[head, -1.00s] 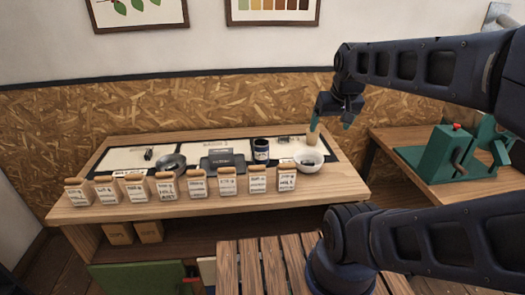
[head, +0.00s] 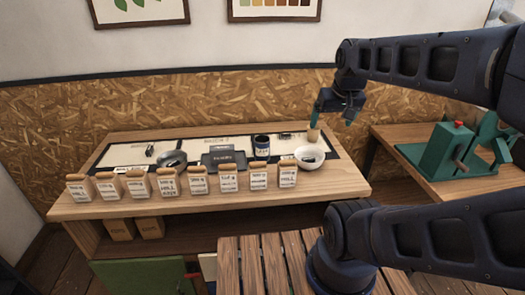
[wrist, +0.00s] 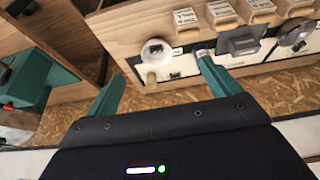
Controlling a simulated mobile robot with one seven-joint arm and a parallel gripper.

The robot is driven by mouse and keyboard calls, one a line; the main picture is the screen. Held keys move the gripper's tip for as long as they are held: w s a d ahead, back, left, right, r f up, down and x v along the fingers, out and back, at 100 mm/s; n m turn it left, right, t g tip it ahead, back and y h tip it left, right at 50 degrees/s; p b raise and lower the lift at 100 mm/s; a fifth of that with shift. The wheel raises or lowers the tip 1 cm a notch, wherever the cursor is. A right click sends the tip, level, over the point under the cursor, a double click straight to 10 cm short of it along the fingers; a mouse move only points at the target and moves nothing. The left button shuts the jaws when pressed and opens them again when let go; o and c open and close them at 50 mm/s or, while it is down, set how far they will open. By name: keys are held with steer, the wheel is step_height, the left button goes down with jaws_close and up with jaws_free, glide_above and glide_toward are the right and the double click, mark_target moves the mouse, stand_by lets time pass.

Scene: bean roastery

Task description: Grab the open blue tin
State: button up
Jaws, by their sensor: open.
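The blue tin (head: 261,146) stands upright on the long wooden table in the head view, between a dark scale and a white bowl. It is dark blue with a pale band, and its contents are too small to make out. My gripper (head: 333,117) is open and empty, above the back right of the table. It is to the right of the tin and higher, clearly apart from it. In the wrist view, my gripper's green fingers (wrist: 158,82) are spread wide.
A tan cup (head: 313,133) stands just below my left finger. The white bowl (head: 309,157), dark scale (head: 224,160) and a dark pan (head: 172,159) are nearby. Several labelled bags (head: 197,181) line the table's front edge. A green machine (head: 453,150) stands on the right table.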

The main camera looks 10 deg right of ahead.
steer(key=shift+w, duration=0.1)
steer(key=m+g, duration=0.5)
steer(key=m, duration=1.7)
glide_above(262, 145)
steer(key=w, duration=0.4)
step_height(262, 145, down, 18)
steer(key=shift+m, duration=0.3)
steer(key=shift+s+d+f, duration=0.15)
steer(key=shift+f, duration=2.65)
steer(key=shift+s+d+f, duration=0.1)
steer(key=shift+d+f, duration=0.05)
steer(key=shift+f, duration=2.65)
